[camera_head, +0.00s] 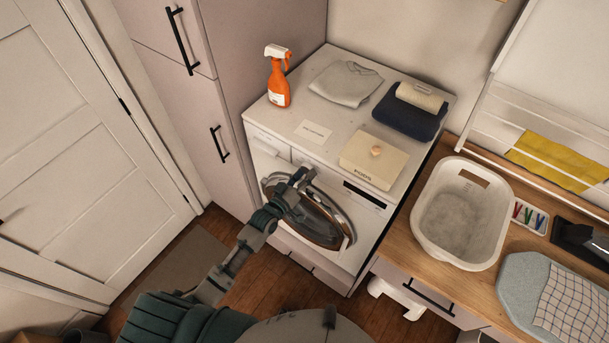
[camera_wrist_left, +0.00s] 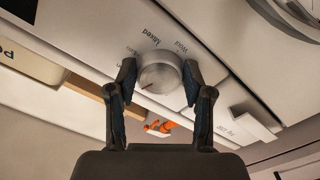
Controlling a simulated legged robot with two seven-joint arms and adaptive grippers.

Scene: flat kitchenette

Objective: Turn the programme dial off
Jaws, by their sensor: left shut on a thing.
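The programme dial (camera_wrist_left: 159,73) is a round silver knob on the washing machine's white front panel in the left wrist view. A small red mark on it lies toward the lower left of its face. The printed words "Mixed" and "Wool" stand above it; a third word at its left is partly hidden. My left gripper (camera_wrist_left: 160,82) has a fingertip on each side of the dial and is shut on it. In the head view my left gripper (camera_head: 301,178) is at the panel of the washing machine (camera_head: 368,232) and hides the dial. My right gripper is out of view.
The round door (camera_head: 335,232) is below the gripper. On the machine's top stand an orange spray bottle (camera_head: 278,80), a folded shirt (camera_head: 346,83), dark folded cloth (camera_head: 405,114) and a beige box (camera_head: 373,160). A white basket (camera_head: 430,235) stands on the wooden counter at right.

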